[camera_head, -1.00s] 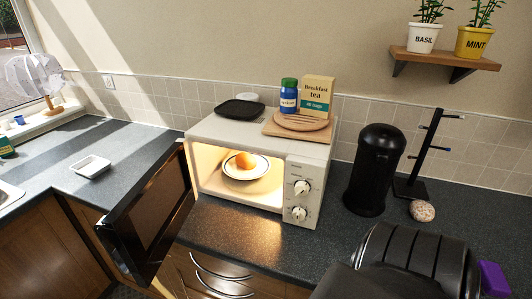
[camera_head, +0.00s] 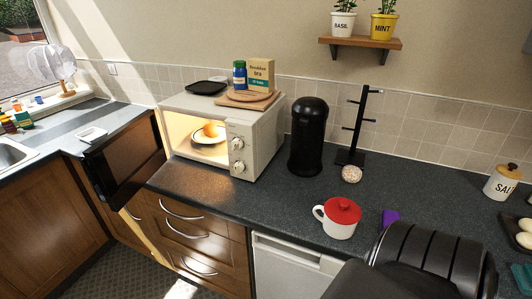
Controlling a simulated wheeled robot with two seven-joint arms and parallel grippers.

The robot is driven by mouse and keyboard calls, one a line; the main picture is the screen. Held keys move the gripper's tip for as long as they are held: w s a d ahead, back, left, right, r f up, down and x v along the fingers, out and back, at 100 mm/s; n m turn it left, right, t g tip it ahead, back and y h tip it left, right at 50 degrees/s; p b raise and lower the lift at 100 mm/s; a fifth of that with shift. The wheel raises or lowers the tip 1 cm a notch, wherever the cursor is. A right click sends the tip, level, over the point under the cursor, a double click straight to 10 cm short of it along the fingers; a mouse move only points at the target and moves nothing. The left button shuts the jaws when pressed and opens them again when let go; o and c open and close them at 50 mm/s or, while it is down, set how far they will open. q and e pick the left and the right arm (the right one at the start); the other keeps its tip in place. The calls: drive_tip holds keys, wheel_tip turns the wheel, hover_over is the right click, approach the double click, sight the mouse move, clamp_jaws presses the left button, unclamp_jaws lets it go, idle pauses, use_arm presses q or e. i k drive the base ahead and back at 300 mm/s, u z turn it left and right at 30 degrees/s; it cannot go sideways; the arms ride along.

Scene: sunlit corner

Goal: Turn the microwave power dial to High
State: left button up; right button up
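The white microwave (camera_head: 262,150) stands on the dark counter with its door (camera_head: 128,160) swung wide open to the left. Its lit inside holds a plate (camera_head: 199,142) with an orange round food item (camera_head: 210,130) on it. Two white dials sit one above the other on the right front panel: an upper dial (camera_head: 238,143) and a lower dial (camera_head: 238,167). Their markings and pointer settings are too small to read, so I cannot tell which is power. A black part of my arm shows at the bottom right. Neither gripper is in view.
The counter before the microwave is clear.

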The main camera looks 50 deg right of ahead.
sight(237, 144)
drive_tip(key=u, duration=0.35)
drive_tip(key=k, duration=0.2)
drive_tip(key=z, duration=2.05)
